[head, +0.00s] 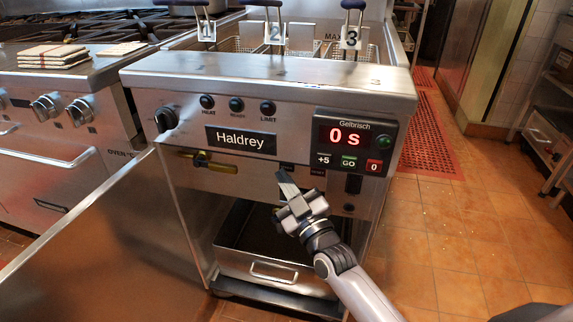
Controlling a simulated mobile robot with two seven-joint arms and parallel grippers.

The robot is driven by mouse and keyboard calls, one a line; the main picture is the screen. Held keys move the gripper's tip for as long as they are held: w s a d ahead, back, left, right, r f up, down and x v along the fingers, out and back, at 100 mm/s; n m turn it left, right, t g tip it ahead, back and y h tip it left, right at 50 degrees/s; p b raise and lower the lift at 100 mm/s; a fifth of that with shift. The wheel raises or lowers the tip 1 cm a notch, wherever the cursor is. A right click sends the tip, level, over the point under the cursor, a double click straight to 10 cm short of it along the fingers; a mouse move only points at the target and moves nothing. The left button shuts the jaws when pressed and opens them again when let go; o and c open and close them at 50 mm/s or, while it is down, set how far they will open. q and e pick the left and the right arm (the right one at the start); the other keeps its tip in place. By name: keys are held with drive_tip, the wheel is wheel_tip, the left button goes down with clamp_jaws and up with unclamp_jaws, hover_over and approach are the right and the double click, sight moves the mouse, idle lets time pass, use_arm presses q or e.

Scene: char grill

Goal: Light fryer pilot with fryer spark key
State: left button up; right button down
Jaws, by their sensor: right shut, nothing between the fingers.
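The steel fryer (140,75) stands in the middle with a Haldrey plate on its front. A black knob (166,119) is at the panel's left. A yellow-handled valve (201,161) lies below it. My right gripper (284,178) is shut and empty, its fingertips in front of the lower panel, below and right of the Haldrey plate. Small dark labelled parts sit just behind and beside the fingertips, too small to read. I cannot tell which part is the spark key, or whether the fingers touch the panel. No pilot flame shows. My left gripper is out of view.
The fryer's door (90,245) stands open at the left. A metal pan (230,264) sits in the cabinet below. Fry baskets (237,44) are on top. A range (60,150) stands left.

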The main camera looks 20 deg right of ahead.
use_arm(q)
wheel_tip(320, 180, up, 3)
drive_tip(key=p, duration=0.3)
use_arm(e)
drive_tip(key=s+a, duration=0.1)
drive_tip(key=s, duration=0.1)
drive_tip(key=s+a, duration=0.2)
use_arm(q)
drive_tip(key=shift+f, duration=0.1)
use_arm(e)
drive_tip(key=shift+s, duration=0.1)
